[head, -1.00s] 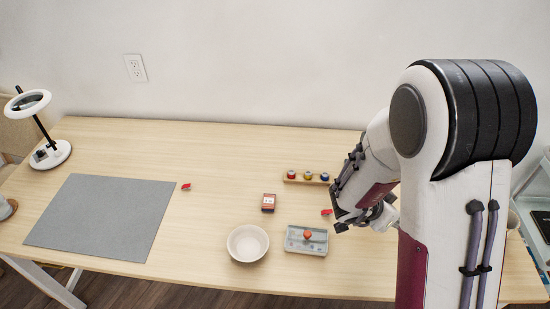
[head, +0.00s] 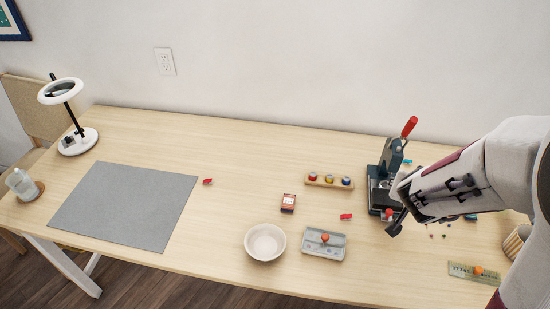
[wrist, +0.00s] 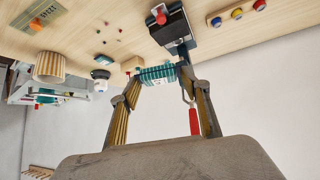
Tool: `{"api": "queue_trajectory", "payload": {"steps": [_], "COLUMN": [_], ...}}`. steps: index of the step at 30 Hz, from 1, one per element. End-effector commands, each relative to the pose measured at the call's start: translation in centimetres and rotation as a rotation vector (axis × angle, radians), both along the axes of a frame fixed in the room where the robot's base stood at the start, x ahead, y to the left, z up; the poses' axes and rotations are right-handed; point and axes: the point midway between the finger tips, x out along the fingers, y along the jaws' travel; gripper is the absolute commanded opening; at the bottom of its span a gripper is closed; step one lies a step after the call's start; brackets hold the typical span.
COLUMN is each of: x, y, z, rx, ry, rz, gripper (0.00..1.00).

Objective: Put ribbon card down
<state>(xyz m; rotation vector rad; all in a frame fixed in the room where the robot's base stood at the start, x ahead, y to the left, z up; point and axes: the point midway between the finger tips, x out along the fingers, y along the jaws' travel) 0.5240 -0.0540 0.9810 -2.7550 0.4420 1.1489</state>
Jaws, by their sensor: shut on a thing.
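In the wrist view my gripper (wrist: 160,82) is shut on the ribbon card (wrist: 157,75), a small teal-and-white striped piece held across the fingertips. The card is in front of the pale wall and the table's edge in that view; I cannot tell whether it touches the table. In the head view my arm reaches in from the right, with its wrist beside the dark press (head: 377,185). The fingertips and the card cannot be made out clearly there.
The press has a red handle (head: 409,127). A striped cup (head: 514,243) and a numbered card (head: 473,273) lie right. The grey mat (head: 125,205) is bare.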

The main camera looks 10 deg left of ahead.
Motion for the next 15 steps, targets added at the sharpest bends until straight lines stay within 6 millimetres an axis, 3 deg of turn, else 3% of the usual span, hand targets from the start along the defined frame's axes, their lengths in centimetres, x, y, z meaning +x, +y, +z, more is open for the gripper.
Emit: {"api": "queue_trajectory", "payload": {"steps": [9,15], "x": [0.4,2.3], "y": [-0.9,0.0], "z": [2.5,2.8], "rx": [-0.003,0.003], "ry": [-0.004,-0.002], "rz": [0.035,0.076], "gripper": [0.32,0.32]}}
